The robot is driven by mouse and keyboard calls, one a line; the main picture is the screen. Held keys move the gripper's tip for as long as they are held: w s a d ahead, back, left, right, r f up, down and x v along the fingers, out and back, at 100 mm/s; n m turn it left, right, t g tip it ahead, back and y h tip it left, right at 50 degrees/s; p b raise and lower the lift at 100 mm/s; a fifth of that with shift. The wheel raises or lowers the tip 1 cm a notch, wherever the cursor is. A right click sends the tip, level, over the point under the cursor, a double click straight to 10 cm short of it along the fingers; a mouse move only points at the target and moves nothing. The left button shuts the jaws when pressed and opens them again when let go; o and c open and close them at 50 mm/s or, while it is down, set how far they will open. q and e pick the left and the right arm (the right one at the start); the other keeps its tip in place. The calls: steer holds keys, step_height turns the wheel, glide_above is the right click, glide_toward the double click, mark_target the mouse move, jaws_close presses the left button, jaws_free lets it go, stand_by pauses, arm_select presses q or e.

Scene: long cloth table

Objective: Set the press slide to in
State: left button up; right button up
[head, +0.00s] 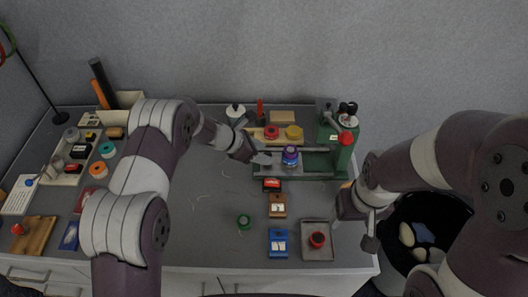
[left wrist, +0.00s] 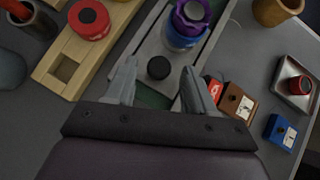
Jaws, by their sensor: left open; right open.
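The green press (head: 338,140) stands at the back right of the table. Its grey slide plate (head: 310,163) runs out to the left and carries a purple and blue round piece (head: 290,155), also in the left wrist view (left wrist: 187,22). A black knob (left wrist: 158,67) is at the near end of the slide plate (left wrist: 150,48) in the left wrist view. My left gripper (head: 262,158) is open, its fingers (left wrist: 158,80) on either side of the knob; I cannot tell whether they touch it. My right gripper (head: 370,238) is open and empty at the table's right edge.
Brown (head: 277,206) and blue (head: 278,242) boxes and a metal tray (head: 318,226) lie in front. A dark bin (head: 420,215) stands right of the table. The table's middle is mostly clear.

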mark_target(291, 152)
arm_select(q)
steer(key=shift+w+d+f, duration=0.15)
steer(key=shift+d+f, duration=0.2)
steer(key=shift+d, duration=0.05)
steer(key=shift+w+d+f, duration=0.1)
steer(key=shift+w+f, duration=0.05)
steer(key=shift+f, duration=0.2)
jaws_close()
steer(key=d+b, duration=0.1)
steer(key=d, duration=0.8)
steer(key=shift+d, duration=0.15)
